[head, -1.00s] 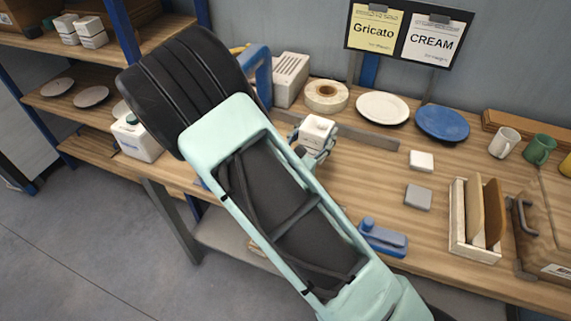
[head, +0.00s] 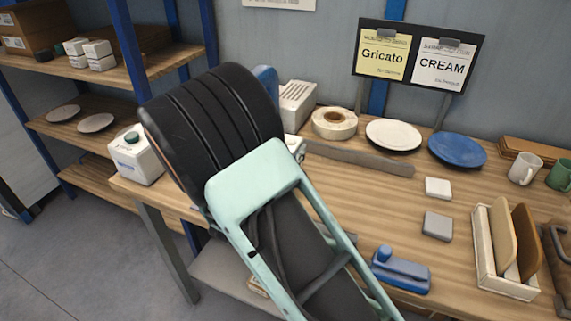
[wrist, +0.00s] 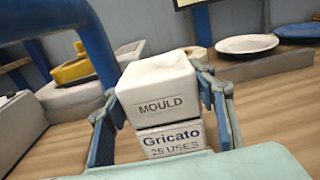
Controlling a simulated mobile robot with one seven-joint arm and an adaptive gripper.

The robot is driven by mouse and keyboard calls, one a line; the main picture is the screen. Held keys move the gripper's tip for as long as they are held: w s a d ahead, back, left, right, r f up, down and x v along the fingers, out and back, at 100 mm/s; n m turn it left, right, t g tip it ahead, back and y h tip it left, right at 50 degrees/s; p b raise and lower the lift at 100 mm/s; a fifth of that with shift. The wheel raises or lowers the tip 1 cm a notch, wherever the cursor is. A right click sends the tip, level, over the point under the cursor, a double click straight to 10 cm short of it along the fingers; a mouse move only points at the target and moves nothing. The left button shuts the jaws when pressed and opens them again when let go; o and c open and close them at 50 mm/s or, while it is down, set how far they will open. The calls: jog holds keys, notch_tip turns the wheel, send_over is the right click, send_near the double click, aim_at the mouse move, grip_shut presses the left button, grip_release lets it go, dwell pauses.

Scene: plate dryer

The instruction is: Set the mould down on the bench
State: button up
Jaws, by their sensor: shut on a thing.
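The mould (wrist: 160,88) is a white block with the labels "MOULD" and "Gricato 25 USES" on its near face. In the wrist view my gripper (wrist: 164,118) is shut on it, with one finger at its left side and one at its right. The wooden bench (wrist: 268,112) shows behind and right of it. In the head view my arm hides the gripper and nearly all of the mould; only a pale bit shows by the arm's right edge. Whether the mould's underside touches the bench (head: 345,205) is hidden.
A blue arched frame (wrist: 82,30) stands close left of the mould. A tape roll (head: 334,122), a white plate (head: 393,133) and a blue plate (head: 457,149) line the back. The mid-bench is mostly clear.

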jog(key=shift+f, duration=1.85)
jog(key=shift+f+b, duration=0.2)
jog(key=shift+b, duration=0.15)
jog(key=o, duration=1.7)
jog(key=shift+r, duration=0.1)
jog(key=v, duration=1.2)
